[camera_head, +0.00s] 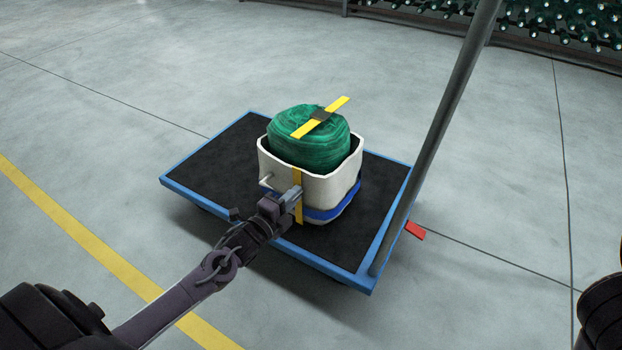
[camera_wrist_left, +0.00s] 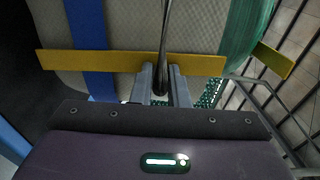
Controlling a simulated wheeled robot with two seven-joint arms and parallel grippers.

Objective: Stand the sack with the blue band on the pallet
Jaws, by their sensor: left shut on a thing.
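The white sack (camera_head: 308,188) has a blue band (camera_head: 335,211) near its bottom, and a green net bundle (camera_head: 305,140) fills its open top. It is upright over the black deck of a blue-rimmed platform trolley (camera_head: 210,150); I cannot tell whether its base touches the deck. My left gripper (camera_head: 294,196) is at the sack's near side, shut on a thin handle of the sack. In the left wrist view the fingers (camera_wrist_left: 161,84) close around this dark handle (camera_wrist_left: 165,40), with the blue band (camera_wrist_left: 88,35) to the left. No separate pallet shows.
A grey pole (camera_head: 438,130) rises from the trolley's right corner, close to the sack. A yellow strip (camera_head: 320,118) lies over the netting. A red tab (camera_head: 415,230) shows beside the trolley. Open floor surrounds it, with a yellow line (camera_head: 85,235) at left and a rack (camera_head: 540,25) behind.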

